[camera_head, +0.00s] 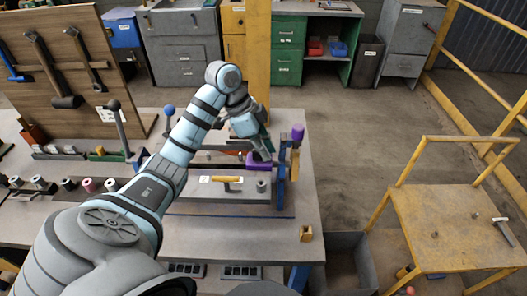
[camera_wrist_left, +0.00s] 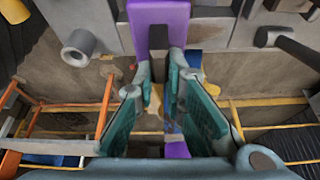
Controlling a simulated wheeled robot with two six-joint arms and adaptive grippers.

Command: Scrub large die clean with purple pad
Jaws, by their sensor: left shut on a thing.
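My left gripper (camera_head: 256,149) is over the right part of the workbench, pointing down. Its fingers (camera_wrist_left: 164,85) are close together in the left wrist view. A purple pad (camera_head: 261,161) is at the fingertips and also shows in the left wrist view (camera_wrist_left: 158,20); the fingers appear shut on it, though the contact is partly hidden. I cannot tell which part is the large die. My right gripper is not in view.
The workbench (camera_head: 304,204) has a grey plate with a yellow bar (camera_head: 226,179) and a short metal cylinder (camera_head: 262,187). A tool board (camera_head: 60,60) stands at the back left. A yellow stand (camera_head: 440,225) with a hammer is at right.

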